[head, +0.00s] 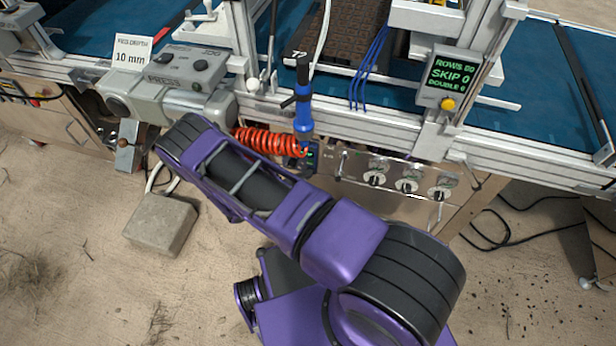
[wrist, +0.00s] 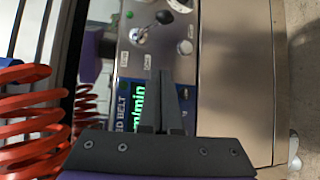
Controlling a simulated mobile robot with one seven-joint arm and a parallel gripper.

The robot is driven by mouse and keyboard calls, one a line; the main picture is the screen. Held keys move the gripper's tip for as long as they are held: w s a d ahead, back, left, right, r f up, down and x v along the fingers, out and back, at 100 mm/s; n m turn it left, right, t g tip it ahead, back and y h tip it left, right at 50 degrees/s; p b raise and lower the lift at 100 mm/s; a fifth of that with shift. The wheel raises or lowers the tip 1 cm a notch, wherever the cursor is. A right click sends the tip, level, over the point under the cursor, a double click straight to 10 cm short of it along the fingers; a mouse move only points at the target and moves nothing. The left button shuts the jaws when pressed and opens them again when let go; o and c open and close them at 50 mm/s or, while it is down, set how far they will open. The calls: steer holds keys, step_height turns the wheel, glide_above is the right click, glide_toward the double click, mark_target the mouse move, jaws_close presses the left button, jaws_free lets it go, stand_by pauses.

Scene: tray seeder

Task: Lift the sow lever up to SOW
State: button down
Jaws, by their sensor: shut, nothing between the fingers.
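The small metal sow lever (head: 340,165) sits on the front control panel between the belt display and the row of knobs. The tips appear apart from the ball, but the depth gap is hard to judge. In the head view my forearm hides the gripper.
Black-and-white knobs (head: 408,186) line the panel to the right of the lever. A red coiled hose (head: 265,141) and a blue-handled tool (head: 303,115) are close on the left. A grey block (head: 160,224) lies on the floor. Free room lies in front of the panel.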

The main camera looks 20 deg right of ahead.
mark_target(340, 170)
steer(key=x, duration=0.7)
steer(key=shift+d+f, duration=0.1)
steer(key=shift+d, duration=0.25)
steer(key=shift+s+r, duration=0.2)
steer(key=shift+s, duration=0.75)
steer(key=shift+s+r, duration=0.2)
steer(key=shift+s, duration=0.8)
